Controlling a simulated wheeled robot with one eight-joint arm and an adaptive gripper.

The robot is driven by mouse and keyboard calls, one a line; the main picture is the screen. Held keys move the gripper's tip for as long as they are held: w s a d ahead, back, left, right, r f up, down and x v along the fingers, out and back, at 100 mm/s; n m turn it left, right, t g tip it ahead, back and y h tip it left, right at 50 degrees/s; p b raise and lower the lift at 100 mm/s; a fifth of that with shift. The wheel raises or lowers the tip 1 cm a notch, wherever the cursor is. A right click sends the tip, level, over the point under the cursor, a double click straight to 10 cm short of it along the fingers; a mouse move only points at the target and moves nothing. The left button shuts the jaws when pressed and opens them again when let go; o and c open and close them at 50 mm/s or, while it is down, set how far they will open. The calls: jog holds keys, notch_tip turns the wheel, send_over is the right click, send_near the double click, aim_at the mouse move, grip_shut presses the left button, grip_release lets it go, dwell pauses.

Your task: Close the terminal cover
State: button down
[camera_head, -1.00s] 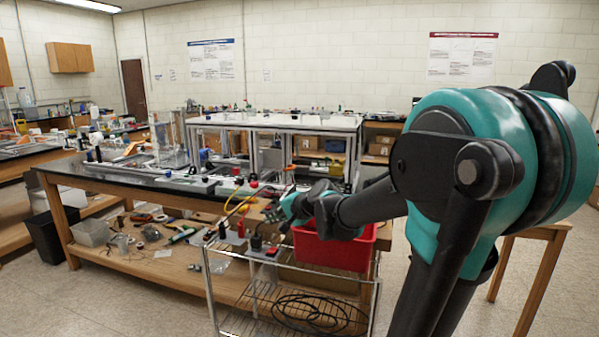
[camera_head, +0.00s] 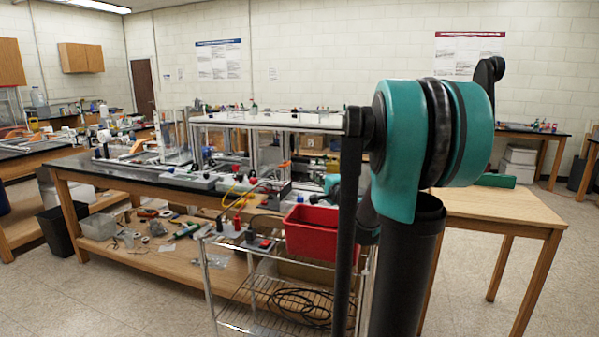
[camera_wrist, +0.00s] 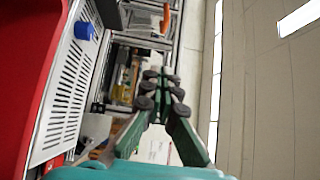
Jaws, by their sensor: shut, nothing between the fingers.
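I cannot make out the terminal cover in either view. My gripper (camera_wrist: 164,84) shows in the wrist view with its two green fingers and dark pads together and nothing between them. In the head view my gripper is hidden behind my arm; only a small teal part of the arm shows above the red bin. The extrusion frame (camera_head: 262,119), with a light top and metal posts, stands on the black bench. In the wrist view metal rails (camera_wrist: 172,40) run beyond my fingers, with an orange part (camera_wrist: 166,18) near them.
A red bin (camera_head: 312,238) sits on the wire cart (camera_head: 235,318) in front of the bench; the bin fills the left of the wrist view (camera_wrist: 22,70). A slotted white panel (camera_wrist: 66,95) with a blue knob (camera_wrist: 84,31) is beside it. A wooden table (camera_head: 500,208) stands right.

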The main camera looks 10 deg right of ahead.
jog(key=a+x, duration=0.3)
jog(key=x, duration=0.9)
